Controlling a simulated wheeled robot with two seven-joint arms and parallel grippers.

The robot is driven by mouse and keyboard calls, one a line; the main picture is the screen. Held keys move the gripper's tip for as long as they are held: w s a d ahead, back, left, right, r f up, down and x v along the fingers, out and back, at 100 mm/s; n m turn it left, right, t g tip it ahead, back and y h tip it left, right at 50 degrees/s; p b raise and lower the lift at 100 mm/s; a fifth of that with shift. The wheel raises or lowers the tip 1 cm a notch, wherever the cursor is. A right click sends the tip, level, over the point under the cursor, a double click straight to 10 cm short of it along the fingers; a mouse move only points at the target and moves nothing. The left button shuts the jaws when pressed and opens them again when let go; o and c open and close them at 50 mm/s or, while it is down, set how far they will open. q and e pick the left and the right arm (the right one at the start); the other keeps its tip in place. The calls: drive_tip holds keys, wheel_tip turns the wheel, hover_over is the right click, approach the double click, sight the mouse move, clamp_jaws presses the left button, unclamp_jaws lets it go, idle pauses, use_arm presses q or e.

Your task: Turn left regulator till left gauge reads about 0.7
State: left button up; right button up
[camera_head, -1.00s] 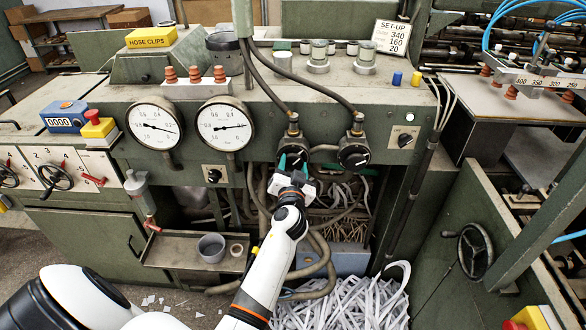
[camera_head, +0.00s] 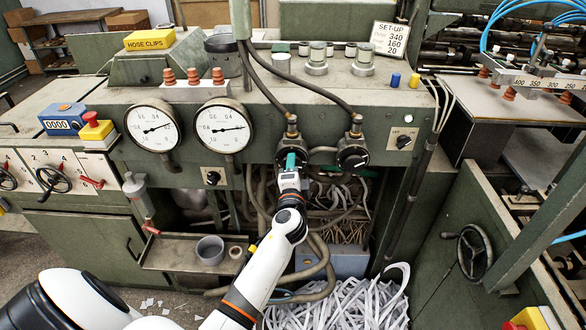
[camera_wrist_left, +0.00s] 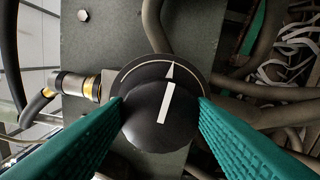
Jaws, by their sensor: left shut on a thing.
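The left gauge (camera_head: 152,127) is a round white dial on the green panel. Its needle points right and slightly up; the exact reading is too small to tell. The left regulator (camera_head: 281,160) is a black round knob under a brass fitting, mostly covered by my gripper in the head view. In the left wrist view the black knob (camera_wrist_left: 158,118) shows a white line leaning slightly right of upright, near a white arrow mark. My left gripper (camera_head: 291,164) is shut on this knob, with a teal finger on each side. My right gripper is out of view.
The right gauge (camera_head: 222,127) has its needle to the right. The right regulator (camera_head: 353,158) sits close beside the left one. Hoses (camera_head: 275,85) hang above and below. A tray (camera_head: 178,253) with a grey cup (camera_head: 210,249) is lower left.

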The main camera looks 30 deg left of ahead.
use_arm(q)
drive_tip(key=m+p, duration=0.3)
drive_tip(key=m, duration=0.4)
drive_tip(key=m+p, duration=0.3)
drive_tip(key=m, duration=0.4)
drive_tip(key=m+p, duration=0.3)
drive_tip(key=m, duration=0.5)
drive_tip(key=shift+a+p, duration=0.35)
drive_tip(key=o, duration=0.8)
drive_tip(key=shift+o, duration=0.8)
drive_tip(key=shift+f, duration=0.2)
drive_tip(key=shift+s, duration=0.1)
drive_tip(key=b+v, duration=0.1)
drive_tip(key=v, duration=1.1)
drive_tip(key=shift+b, duration=0.35)
